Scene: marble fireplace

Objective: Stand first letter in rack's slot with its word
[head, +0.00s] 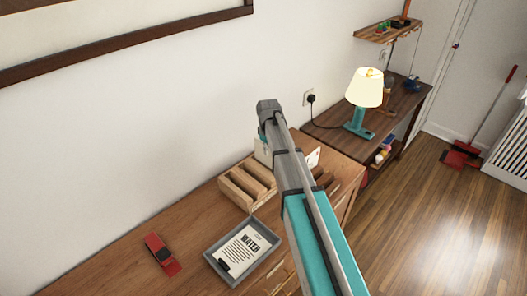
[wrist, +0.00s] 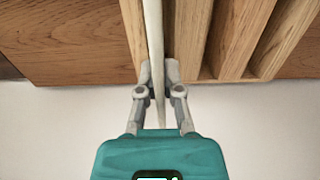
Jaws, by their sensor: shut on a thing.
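My gripper (wrist: 158,75) is shut on a thin white letter, seen edge-on in the wrist view (wrist: 155,40). The letter runs down among the dividers of the wooden rack (wrist: 236,35); I cannot tell whether it touches the slot floor. In the head view the rack (head: 237,192) stands on the desk, partly behind my arm, which hides my gripper. White paper shows on both sides of the arm there; its word is not readable. A grey tray (head: 213,261) in front of the rack holds a sheet headed WATER (head: 243,248) with a black clip.
A red object (head: 161,254), like a small car or stapler, lies on the desk (head: 115,262) left of the tray. A lit lamp (head: 364,92) stands on a darker side table (head: 400,105) at the right. The wall is close behind the rack.

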